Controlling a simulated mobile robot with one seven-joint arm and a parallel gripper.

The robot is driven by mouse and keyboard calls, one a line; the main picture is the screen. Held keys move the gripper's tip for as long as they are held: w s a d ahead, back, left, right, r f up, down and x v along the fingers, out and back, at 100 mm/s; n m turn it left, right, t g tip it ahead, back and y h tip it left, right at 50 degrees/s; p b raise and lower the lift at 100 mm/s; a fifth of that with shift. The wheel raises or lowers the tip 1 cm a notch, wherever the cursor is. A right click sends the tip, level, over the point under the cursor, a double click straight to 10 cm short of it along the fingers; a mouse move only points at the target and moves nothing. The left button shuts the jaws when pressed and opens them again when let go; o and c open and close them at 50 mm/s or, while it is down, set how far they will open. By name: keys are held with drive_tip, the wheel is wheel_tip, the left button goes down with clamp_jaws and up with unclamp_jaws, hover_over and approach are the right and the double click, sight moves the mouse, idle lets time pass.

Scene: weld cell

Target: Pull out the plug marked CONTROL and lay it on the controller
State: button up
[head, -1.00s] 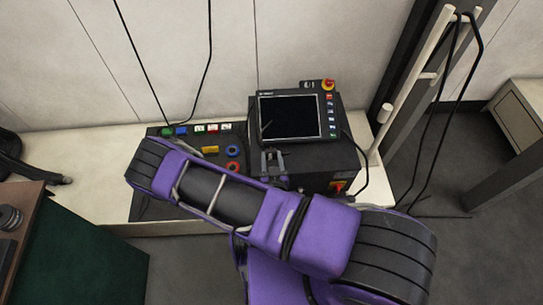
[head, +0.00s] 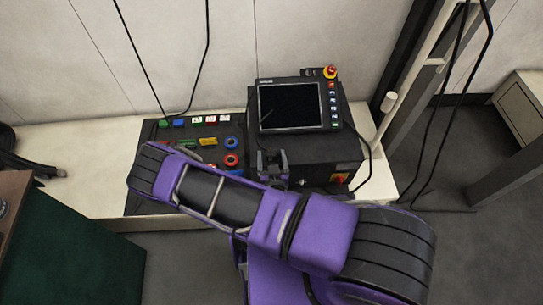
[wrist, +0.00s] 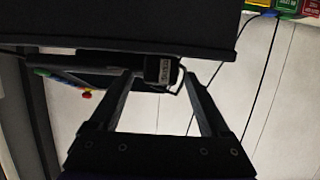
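The controller (head: 335,155) is a black box with a dark screen (head: 290,106), standing on the bench. In the wrist view, its dark body (wrist: 110,25) fills the upper left. A black plug (wrist: 160,70) with small white lettering sits at its edge, with a cable curving off to the right; I cannot read the lettering clearly. My gripper (wrist: 158,76) is open, its fingertips either side of the plug with gaps showing. In the head view, my gripper (head: 272,162) is in front of the controller, and the plug cannot be made out there.
A black panel (head: 135,205) with several coloured sockets or tags lies left of the controller, partly behind my arm. A red emergency knob (head: 330,72) tops the controller. Cables hang from the stand (head: 390,102) at right.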

drive_tip(key=p+v, duration=0.5)
drive_tip(key=v, duration=1.2)
drive_tip(key=shift+s, duration=0.2)
drive_tip(key=shift+w, duration=0.1)
drive_tip(key=b+x, duration=0.5)
drive_tip(key=x, duration=1.2)
drive_tip(key=shift+w+f, duration=0.1)
drive_tip(key=shift+r+p, duration=0.5)
drive_tip(key=shift+r, duration=0.55)
